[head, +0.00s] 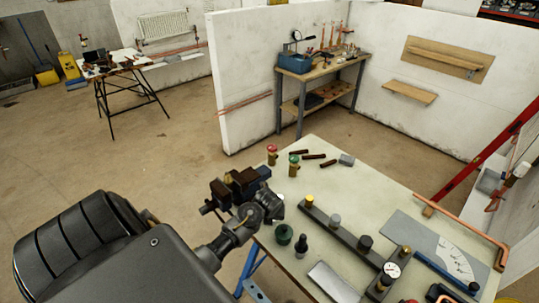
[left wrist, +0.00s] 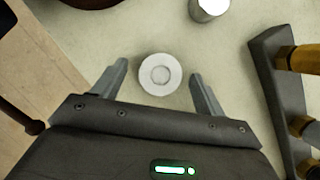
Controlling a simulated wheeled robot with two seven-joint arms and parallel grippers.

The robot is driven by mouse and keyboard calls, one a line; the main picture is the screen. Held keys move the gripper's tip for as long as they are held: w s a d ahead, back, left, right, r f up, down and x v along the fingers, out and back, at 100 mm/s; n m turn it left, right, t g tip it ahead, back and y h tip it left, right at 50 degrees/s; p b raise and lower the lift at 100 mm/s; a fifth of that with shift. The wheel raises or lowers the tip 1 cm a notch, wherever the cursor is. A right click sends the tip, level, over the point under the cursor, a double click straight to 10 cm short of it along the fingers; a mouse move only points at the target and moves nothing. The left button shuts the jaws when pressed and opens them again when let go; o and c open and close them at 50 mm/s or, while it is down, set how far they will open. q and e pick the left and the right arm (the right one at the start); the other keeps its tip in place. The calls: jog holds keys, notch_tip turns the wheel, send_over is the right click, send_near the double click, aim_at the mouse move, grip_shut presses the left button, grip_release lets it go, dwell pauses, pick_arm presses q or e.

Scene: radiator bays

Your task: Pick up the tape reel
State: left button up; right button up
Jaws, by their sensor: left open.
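The tape reel (left wrist: 160,74) appears to be the white round disc with a raised hub in the left wrist view. It lies flat on a pale surface. My left gripper (left wrist: 159,79) is open, with one finger on each side of the reel and a visible gap on both sides. Nothing is held. I cannot tell the height of the fingers above the surface. In the head view I cannot make out the reel or the left fingertips; a large dark arm part of mine covers the lower left. My right gripper is not in view.
In the left wrist view, a dark bar with brass fittings (left wrist: 282,95) stands at right and a metal cylinder (left wrist: 208,8) beyond the reel. In the head view, the workbench (head: 385,190) carries a vise (head: 238,188), a green round part (head: 284,233) and a gauge (head: 391,270).

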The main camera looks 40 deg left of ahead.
pick_arm(q)
jog(key=shift+w+f, duration=0.1)
jog(key=shift+f, duration=0.05)
jog(key=c, duration=0.9)
jog(key=shift+o, duration=0.2)
